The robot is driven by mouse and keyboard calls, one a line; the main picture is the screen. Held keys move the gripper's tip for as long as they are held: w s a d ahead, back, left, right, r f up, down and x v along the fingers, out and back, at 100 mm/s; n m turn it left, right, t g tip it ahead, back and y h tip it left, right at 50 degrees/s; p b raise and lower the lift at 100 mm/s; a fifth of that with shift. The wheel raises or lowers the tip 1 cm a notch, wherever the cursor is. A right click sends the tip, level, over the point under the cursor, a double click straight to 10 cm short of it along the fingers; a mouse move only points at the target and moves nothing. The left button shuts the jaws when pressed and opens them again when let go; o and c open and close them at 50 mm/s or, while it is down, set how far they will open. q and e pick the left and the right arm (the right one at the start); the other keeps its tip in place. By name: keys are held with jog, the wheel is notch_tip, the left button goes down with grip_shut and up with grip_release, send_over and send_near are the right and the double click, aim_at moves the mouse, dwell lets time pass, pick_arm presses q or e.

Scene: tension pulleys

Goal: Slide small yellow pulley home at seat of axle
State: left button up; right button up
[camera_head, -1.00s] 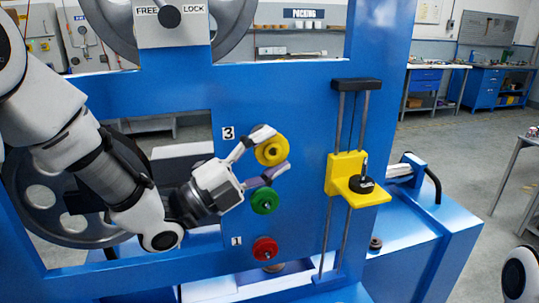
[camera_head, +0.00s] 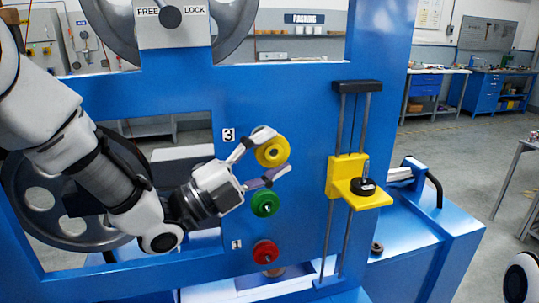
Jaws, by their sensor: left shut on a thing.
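The small yellow pulley (camera_head: 272,152) is at the upper position on the blue panel, beside the label 3. My left gripper (camera_head: 277,152) is shut on the yellow pulley, with one finger at its upper left and the other below it. The axle and its seat behind the pulley are hidden, so I cannot tell whether the pulley touches the seat.
A green pulley (camera_head: 265,204) sits just below the lower finger, and a red pulley (camera_head: 265,252) is lower, beside the label 1. A yellow bracket (camera_head: 345,174) with a black knob (camera_head: 363,187) rides on vertical rods to the right. The blue panel (camera_head: 295,95) is bare above the pulleys.

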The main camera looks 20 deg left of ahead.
pick_arm(q)
jog(key=shift+b, duration=0.4)
jog(key=shift+w, duration=0.1)
jog(key=shift+w+a+b, duration=0.5)
jog(key=shift+w+a, duration=0.4)
jog(key=shift+w, duration=0.25)
jog(key=shift+b, duration=0.5)
jog(key=shift+w, duration=0.15)
dwell(0.4)
jog(key=shift+w+a, duration=0.45)
jog(key=shift+w, duration=0.1)
dwell(0.4)
